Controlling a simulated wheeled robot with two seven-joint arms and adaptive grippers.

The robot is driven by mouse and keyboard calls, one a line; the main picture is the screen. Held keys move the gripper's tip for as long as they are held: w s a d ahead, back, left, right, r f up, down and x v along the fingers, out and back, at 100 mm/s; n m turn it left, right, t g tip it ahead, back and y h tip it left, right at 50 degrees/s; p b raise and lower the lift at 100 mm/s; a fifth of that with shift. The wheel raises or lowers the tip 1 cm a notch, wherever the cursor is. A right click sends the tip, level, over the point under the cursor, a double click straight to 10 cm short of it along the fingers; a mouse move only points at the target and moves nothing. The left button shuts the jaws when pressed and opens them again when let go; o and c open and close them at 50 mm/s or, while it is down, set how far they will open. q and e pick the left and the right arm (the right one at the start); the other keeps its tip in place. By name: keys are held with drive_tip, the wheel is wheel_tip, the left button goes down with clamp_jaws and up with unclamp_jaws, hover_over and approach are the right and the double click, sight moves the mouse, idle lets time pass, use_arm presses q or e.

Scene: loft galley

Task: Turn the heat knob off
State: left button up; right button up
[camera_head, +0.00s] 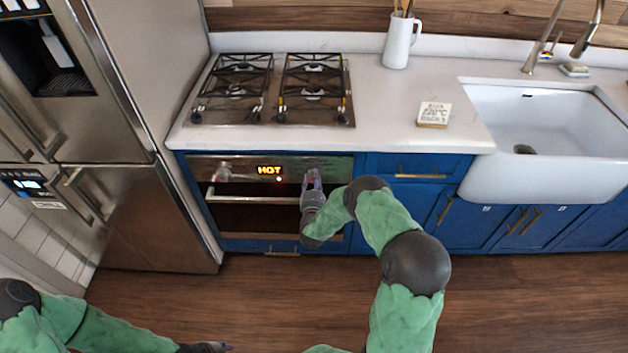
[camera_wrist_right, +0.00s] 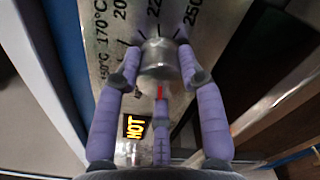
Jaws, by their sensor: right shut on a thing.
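The heat knob (camera_wrist_right: 160,58) is a silver cylinder on the oven's steel control panel (camera_head: 334,165), with temperature marks printed around it. My right gripper (camera_head: 313,180) reaches the right part of the panel. In the right wrist view its purple fingers (camera_wrist_right: 160,76) are closed around the knob, one on each side and one below. A red pointer line shows below the knob. In the head view the fingers hide the knob. The display (camera_head: 269,170) glows "HOT", with a small red light beside it. My left gripper (camera_head: 206,347) is low at the left, only partly seen.
A second knob (camera_head: 222,168) sits on the panel's left. The oven handle bar (camera_head: 250,199) runs below the panel. The cooktop (camera_head: 272,90) is above, the steel fridge (camera_head: 140,130) left, the sink (camera_head: 545,120) right. The wooden floor (camera_head: 240,300) is clear.

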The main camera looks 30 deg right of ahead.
drive_tip(key=shift+w+a+n, duration=0.15)
drive_tip(key=shift+a+n, duration=0.05)
drive_tip(key=shift+n, duration=0.3)
drive_tip(key=o, duration=1.1)
drive_tip(key=shift+f, duration=0.15)
drive_tip(key=shift+o, duration=0.2)
drive_tip(key=v, duration=1.2)
drive_tip(key=shift+d, duration=0.1)
